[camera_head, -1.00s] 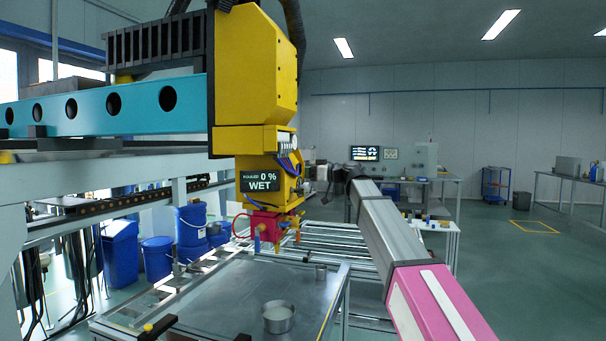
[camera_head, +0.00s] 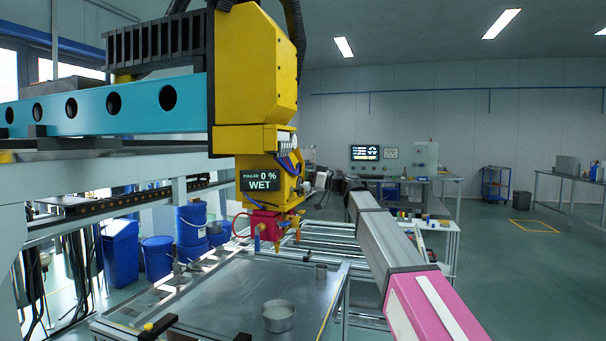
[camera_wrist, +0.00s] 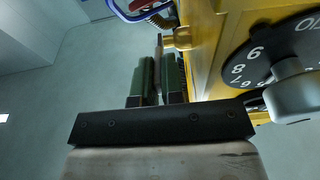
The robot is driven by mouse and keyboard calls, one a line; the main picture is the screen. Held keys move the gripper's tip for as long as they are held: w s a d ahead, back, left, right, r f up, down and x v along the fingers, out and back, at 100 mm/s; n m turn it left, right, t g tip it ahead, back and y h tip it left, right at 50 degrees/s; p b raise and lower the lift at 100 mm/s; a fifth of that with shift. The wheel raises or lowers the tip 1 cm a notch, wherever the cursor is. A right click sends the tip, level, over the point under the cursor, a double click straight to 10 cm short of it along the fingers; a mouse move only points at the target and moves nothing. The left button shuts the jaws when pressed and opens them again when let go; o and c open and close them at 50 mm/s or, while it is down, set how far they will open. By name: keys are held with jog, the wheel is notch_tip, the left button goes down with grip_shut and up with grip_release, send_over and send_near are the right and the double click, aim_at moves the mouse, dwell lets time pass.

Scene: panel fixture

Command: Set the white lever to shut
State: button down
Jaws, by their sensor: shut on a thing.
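In the wrist view my gripper (camera_wrist: 157,75) has its two dark green fingers close on either side of a thin, pale upright bar, the white lever (camera_wrist: 159,50). The lever shows nearly edge-on, beside a brass fitting (camera_wrist: 181,39) on the yellow machine head (camera_wrist: 204,50). My gripper is shut on the lever; the exact contact is partly hidden between the fingers. In the head view the machine head (camera_head: 255,75) stands in front, and the lever and my fingers are hidden behind it.
A black numbered dial (camera_wrist: 262,58) with a grey knob (camera_wrist: 293,97) sits close right of my gripper. A blue looped part (camera_wrist: 135,14) lies above. Below the machine head are a red nozzle block (camera_head: 265,222) and a metal table (camera_head: 225,290) with a round pan (camera_head: 278,316).

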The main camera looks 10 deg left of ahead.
jog(key=shift+a+f+y, duration=0.15)
jog(key=shift+f+y, duration=0.35)
jog(key=shift+y, duration=0.7)
jog(key=c, duration=1.2)
grip_release()
jog(key=shift+c, duration=0.2)
jog(key=v, duration=1)
jog(key=shift+d, duration=0.4)
jog(key=shift+f, duration=0.15)
